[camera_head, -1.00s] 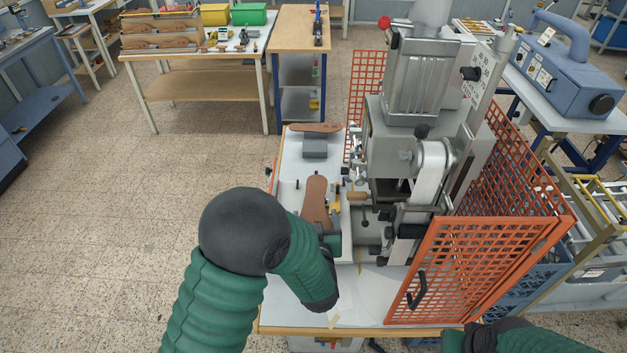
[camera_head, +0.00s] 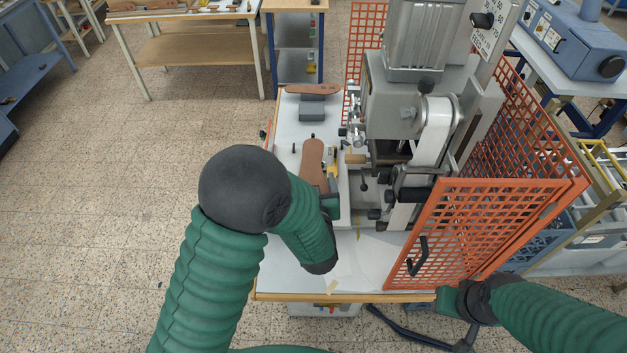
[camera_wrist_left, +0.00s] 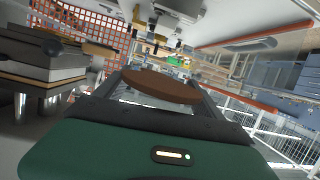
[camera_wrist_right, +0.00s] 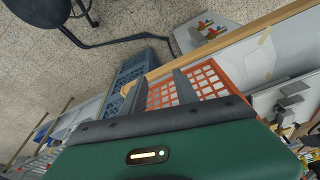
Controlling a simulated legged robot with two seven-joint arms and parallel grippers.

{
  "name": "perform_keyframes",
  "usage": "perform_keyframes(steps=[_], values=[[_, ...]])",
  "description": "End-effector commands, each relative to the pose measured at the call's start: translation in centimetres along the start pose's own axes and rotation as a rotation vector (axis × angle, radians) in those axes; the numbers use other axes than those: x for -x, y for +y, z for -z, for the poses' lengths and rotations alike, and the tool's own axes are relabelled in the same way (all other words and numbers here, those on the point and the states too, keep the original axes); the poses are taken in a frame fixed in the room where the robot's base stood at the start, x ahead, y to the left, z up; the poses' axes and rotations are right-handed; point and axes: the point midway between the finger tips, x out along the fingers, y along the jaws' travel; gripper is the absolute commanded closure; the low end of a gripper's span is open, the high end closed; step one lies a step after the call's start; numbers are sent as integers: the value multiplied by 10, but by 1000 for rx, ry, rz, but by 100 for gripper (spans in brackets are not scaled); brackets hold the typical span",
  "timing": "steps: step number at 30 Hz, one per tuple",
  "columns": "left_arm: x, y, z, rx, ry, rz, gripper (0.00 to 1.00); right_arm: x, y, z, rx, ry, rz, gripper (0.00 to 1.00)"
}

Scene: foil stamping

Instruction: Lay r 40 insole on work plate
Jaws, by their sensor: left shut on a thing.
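A brown insole (camera_head: 312,158) lies lengthwise over the white table, left of the press. My left gripper (camera_head: 328,203) is shut on its near end, which also shows between the fingers in the left wrist view (camera_wrist_left: 160,86). I cannot tell whether the insole touches what is below it. A second brown insole (camera_head: 313,89) sits across a grey block at the back of the table. I cannot read a size on either insole or clearly make out the work plate. My right gripper (camera_head: 452,300) is by the front right table corner; its fingers (camera_wrist_right: 162,88) are apart and empty.
The grey press (camera_head: 415,120) stands right of the held insole, with a wooden-handled lever (camera_head: 355,159). An orange mesh guard (camera_head: 470,230) closes off the front right. The white table top (camera_head: 280,265) is mostly bare at the front left.

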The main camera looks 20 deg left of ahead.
Motion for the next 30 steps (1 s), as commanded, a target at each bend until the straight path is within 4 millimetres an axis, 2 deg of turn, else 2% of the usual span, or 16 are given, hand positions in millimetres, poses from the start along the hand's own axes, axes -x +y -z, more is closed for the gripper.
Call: perform_keyframes(steps=[1, 18, 22, 30], values=[[-3, -1, -12, -1, 0, -1, 67, -11, 0, -3, 0, 0, 0, 64], [-24, -5, -76, 0, 0, -1, 67, -69, 0, -16, 0, 0, 0, 64], [-26, -5, -83, 0, 0, -1, 67, -75, 0, -18, 0, 0, 0, 64], [-26, -5, -82, -1, 0, -1, 67, -74, 0, -18, 0, 0, 0, 64]])
